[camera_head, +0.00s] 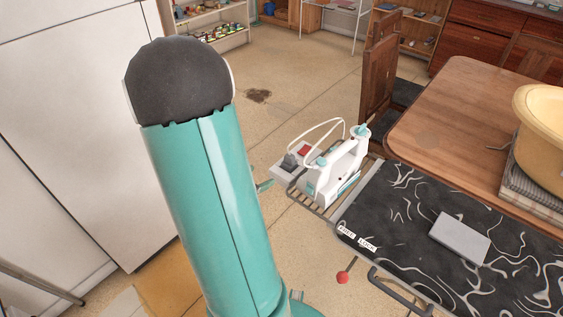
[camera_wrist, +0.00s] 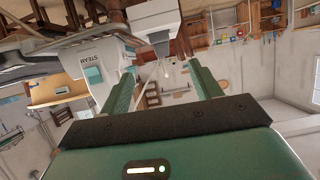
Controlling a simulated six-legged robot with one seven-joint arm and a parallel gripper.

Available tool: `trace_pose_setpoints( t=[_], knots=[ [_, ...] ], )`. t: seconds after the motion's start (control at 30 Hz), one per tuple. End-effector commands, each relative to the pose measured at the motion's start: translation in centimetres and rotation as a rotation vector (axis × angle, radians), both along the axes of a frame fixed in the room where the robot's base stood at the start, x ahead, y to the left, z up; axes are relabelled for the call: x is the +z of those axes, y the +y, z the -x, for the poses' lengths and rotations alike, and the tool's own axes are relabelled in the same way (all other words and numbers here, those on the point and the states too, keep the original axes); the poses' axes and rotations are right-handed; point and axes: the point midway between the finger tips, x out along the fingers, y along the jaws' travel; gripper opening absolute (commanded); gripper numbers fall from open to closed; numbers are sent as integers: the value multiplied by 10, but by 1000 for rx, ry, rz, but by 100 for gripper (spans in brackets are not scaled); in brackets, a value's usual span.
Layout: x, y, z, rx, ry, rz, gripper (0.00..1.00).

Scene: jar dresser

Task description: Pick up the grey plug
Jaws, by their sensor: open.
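The grey plug (camera_head: 288,162) stands on a light grey socket box (camera_head: 283,173) with a red switch, beside the steam iron on the rack at the ironing board's end. In the wrist view, which looks upside down, the grey plug (camera_wrist: 157,39) shows on the pale socket box (camera_wrist: 152,12), ahead of and between my green fingers. My gripper (camera_wrist: 163,72) is open, with nothing between its fingers. In the head view my teal arm hides most of the gripper; only a small teal part shows just left of the socket box.
A white and teal steam iron (camera_head: 338,170) stands close right of the plug, with a white cord looping above. The dark patterned ironing board (camera_head: 400,215) bears a grey block (camera_head: 460,238). A wooden table (camera_head: 460,110) stands behind. Open floor lies beyond the rack.

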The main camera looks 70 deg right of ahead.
Motion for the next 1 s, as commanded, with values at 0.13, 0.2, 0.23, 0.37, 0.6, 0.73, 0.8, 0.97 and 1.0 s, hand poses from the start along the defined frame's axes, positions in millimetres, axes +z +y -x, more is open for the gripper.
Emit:
trace_pose_setpoints(
  t=[0.13,0.2,0.23,0.37,0.6,0.73,0.8,0.97,1.0],
  knots=[
    [-8,-15,11,-18,10,1,64],
    [-13,-27,16,-18,9,2,64],
    [-15,-32,18,-18,9,2,64],
    [-25,-52,27,-15,7,1,64],
    [-33,-71,36,-10,5,2,64],
    [-37,-81,40,-12,5,2,64],
    [-39,-89,43,-12,5,2,64],
    [-48,-108,50,-11,5,1,64],
    [-49,-112,51,-11,5,2,64]
  ],
)
